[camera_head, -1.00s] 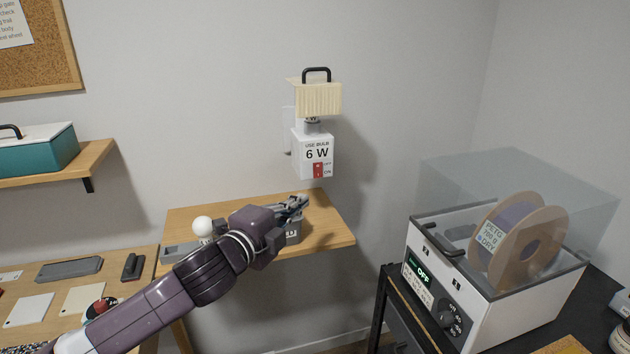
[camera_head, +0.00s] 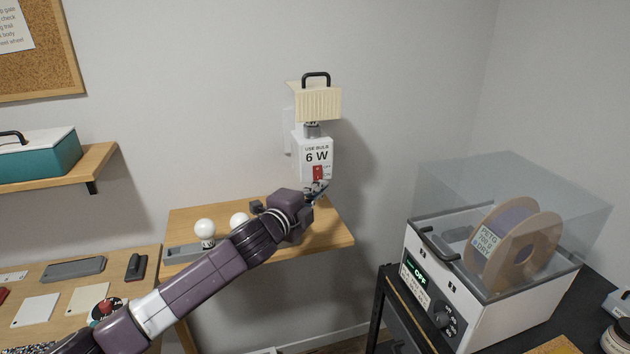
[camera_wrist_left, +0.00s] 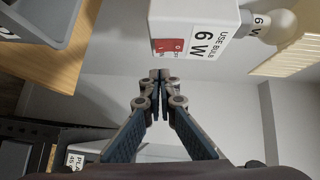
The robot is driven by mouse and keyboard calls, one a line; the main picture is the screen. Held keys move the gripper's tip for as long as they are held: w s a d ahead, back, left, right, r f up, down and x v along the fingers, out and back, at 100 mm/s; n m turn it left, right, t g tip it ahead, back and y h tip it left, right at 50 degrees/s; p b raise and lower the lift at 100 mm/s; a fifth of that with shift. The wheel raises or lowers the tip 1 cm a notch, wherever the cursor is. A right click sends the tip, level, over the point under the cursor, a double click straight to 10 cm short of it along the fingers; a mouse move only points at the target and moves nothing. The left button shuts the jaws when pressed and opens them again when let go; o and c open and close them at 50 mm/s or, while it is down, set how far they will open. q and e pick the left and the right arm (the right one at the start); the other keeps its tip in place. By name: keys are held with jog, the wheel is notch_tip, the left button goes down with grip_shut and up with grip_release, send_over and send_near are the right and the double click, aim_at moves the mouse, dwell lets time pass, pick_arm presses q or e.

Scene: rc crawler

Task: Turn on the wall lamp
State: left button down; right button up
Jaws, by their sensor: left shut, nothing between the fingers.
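The wall lamp (camera_head: 315,158) is a white box marked "USE BULB 6 W" with a cream ribbed shade (camera_head: 315,102) and a black handle on top. A red switch (camera_head: 318,173) sits low on its front; it also shows in the left wrist view (camera_wrist_left: 167,45). A bulb (camera_wrist_left: 276,24) is fitted under the shade. My left gripper (camera_head: 321,187) is shut and empty, its fingertips just below the switch; in the left wrist view the fingertips (camera_wrist_left: 159,74) look close to the box's bottom edge. I cannot tell if they touch. My right gripper is not in view.
A wooden shelf (camera_head: 335,235) below the lamp holds two loose white bulbs (camera_head: 205,229) and a grey tray (camera_head: 182,252). A filament dryer (camera_head: 480,310) with a spool (camera_head: 512,245) stands at the right. A teal box (camera_head: 40,152) sits on the left shelf.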

aim_at(321, 179)
pick_arm(q)
jog(key=shift+w+a+f+p, duration=0.1)
jog(key=shift+w+a+p, duration=0.15)
jog(key=shift+w, duration=0.5)
jog(key=shift+w+a+f+p, duration=0.1)
jog(key=shift+w+a, duration=0.25)
jog(key=shift+w, duration=0.4)
jog(key=shift+w+a+b, duration=0.1)
jog(key=shift+w+b, duration=0.15)
jog(key=shift+b, duration=0.6)
jog(key=shift+f, duration=0.15)
